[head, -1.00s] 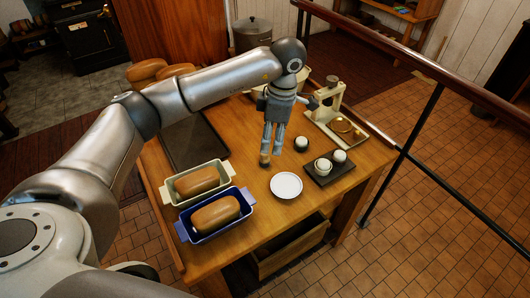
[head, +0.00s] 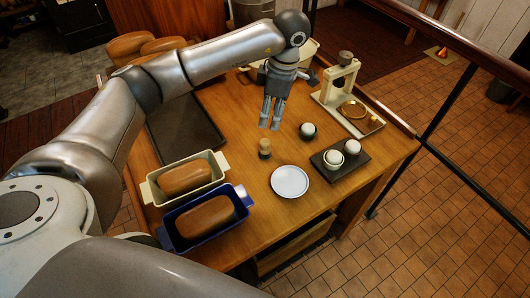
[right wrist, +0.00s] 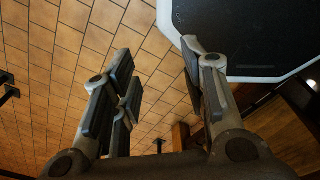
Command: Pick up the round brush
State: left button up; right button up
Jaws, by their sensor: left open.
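The round brush (head: 264,148) is a small wooden piece with a light top and a darker lower part. It stands on the wooden table in the head view, behind and left of the white plate (head: 290,181). My left gripper (head: 270,126) points down with its fingers slightly apart and nothing between them. In the picture its tips are just above and slightly right of the brush, apart from it. Its exact height over the table is hard to tell. My right gripper (right wrist: 158,75) shows in the right wrist view with its fingers wide apart and empty, above the tiled floor.
Loaf tins, one cream (head: 151,191) and one blue (head: 170,236), stand front left. A dark baking sheet (head: 188,137) lies behind them.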

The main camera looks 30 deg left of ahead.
pick_arm(q)
notch_tip(320, 180, down, 2)
jog(key=b, duration=0.1)
jog(key=p, duration=0.1)
send_over(265, 142)
jog(key=f, duration=0.5)
jog(key=shift+w+d+f, duration=0.1)
jog(key=shift+d+f, duration=0.25)
jog(key=shift+f, duration=0.05)
jog(key=shift+a+f+p, duration=0.1)
jog(key=shift+f+p, duration=0.5)
jog(key=shift+p, duration=0.05)
jog(key=f, duration=0.1)
jog(key=f+p, duration=0.1)
jog(key=f, duration=0.1)
jog(key=shift+a+f, duration=0.15)
jog(key=shift+a, duration=0.1)
jog(key=shift+a+f, duration=0.1)
jog(key=shift+f, duration=0.3)
pick_arm(e)
jog(key=shift+w+a+r, duration=0.2)
jog(key=shift+w+r, duration=0.1)
jog(key=shift+r, duration=0.2)
jog(key=shift+w+a+r, duration=0.15)
jog(key=shift+w+r, duration=0.15)
jog(key=shift+r, duration=0.15)
jog(key=shift+d, duration=0.1)
